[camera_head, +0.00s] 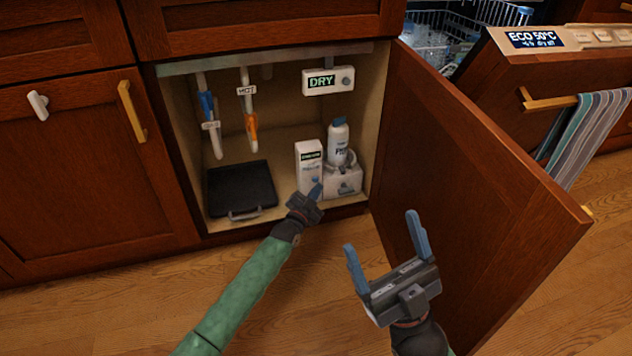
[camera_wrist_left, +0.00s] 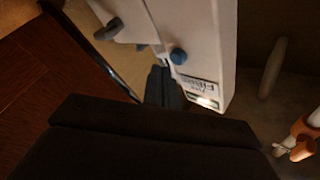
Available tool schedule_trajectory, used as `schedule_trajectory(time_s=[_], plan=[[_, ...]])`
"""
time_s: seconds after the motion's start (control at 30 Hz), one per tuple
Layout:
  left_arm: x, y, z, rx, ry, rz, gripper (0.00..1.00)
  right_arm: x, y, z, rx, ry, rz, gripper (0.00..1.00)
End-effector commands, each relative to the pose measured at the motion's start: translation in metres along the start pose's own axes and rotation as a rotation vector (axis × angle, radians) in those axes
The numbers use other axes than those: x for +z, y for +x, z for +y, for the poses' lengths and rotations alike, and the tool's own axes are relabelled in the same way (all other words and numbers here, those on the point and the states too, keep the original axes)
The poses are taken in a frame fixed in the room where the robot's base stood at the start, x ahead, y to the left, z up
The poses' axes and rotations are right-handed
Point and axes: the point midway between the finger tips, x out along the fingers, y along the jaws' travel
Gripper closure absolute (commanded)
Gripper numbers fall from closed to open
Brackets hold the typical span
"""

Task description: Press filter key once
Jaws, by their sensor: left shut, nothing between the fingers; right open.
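A white box unit (camera_head: 309,156) stands inside the open cabinet, with a small dark display at its top. In the left wrist view its white face (camera_wrist_left: 203,30) carries a round blue key (camera_wrist_left: 179,56) beside a label whose text is hard to read. My left gripper (camera_head: 316,189) is shut and empty, its blue fingertips low in front of the unit. In the left wrist view the shut fingers (camera_wrist_left: 160,72) are just beside the blue key; I cannot tell whether they touch it. My right gripper (camera_head: 381,232) is open and empty, outside the cabinet in front of its open door.
A white bottle (camera_head: 338,140) in a white holder (camera_head: 343,182) stands right of the unit. A black case (camera_head: 241,187) lies to its left. A DRY display box (camera_head: 328,80) and hoses hang above. The open cabinet door (camera_head: 470,180) bounds the right side.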

Motion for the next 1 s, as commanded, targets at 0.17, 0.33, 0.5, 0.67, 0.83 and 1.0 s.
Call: schedule_trajectory(time_s=[0.17,0.33,0.5,0.67,0.83,1.0], plan=[[0.0,0.0,0.0,0.0,0.0,0.0,1.0,0.0001,-0.0001,-0.0001,0.0,0.0,0.0,0.18],[0.0,0.0,0.0,0.0,0.0,0.0,1.0,0.0001,-0.0001,-0.0001,0.0,0.0,0.0,0.18],[0.0,0.0,0.0,0.0,0.0,0.0,1.0,0.0,0.0001,0.0,0.0,0.0,0.0,0.18],[0.0,0.0001,-0.0002,0.0,0.0,0.0,1.0,-0.0002,0.0008,0.0002,0.0,-0.001,0.002,0.18],[0.0014,0.0025,-0.0022,0.0,0.001,0.0,1.0,-0.0011,0.0029,0.0007,-0.001,-0.001,0.004,0.18],[0.0035,0.0057,-0.0045,0.0,0.001,0.0,1.0,-0.0019,0.0042,0.001,-0.001,-0.002,0.004,0.18]])
